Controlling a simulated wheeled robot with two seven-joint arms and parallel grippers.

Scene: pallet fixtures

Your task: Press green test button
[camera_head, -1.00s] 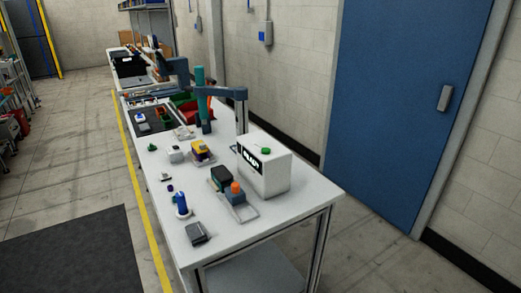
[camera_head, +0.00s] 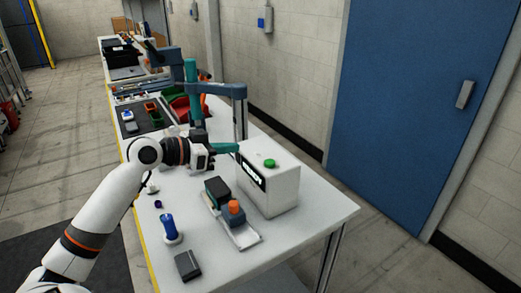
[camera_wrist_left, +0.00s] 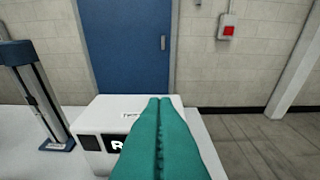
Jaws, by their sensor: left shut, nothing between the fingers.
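The green test button (camera_head: 270,162) sits on top of a white box (camera_head: 283,190) with a dark display on its front face. The box also shows in the left wrist view (camera_wrist_left: 104,103), where the button is not visible, apparently hidden behind my fingers. My left gripper (camera_head: 236,147) has long teal fingers, shut and empty. In the head view they point right, toward the box, with their tips at its upper left edge and apart from the button. In the left wrist view the fingers (camera_wrist_left: 159,100) lie together in front of the box. My right gripper is not in view.
A teal and grey arm-like fixture (camera_head: 191,95) stands behind my gripper. A tray with a dark block and an orange-topped part (camera_head: 234,208) lies before the box. A blue-topped item (camera_head: 169,228) and a dark grey block (camera_head: 187,265) stand nearer. The table's right front is clear.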

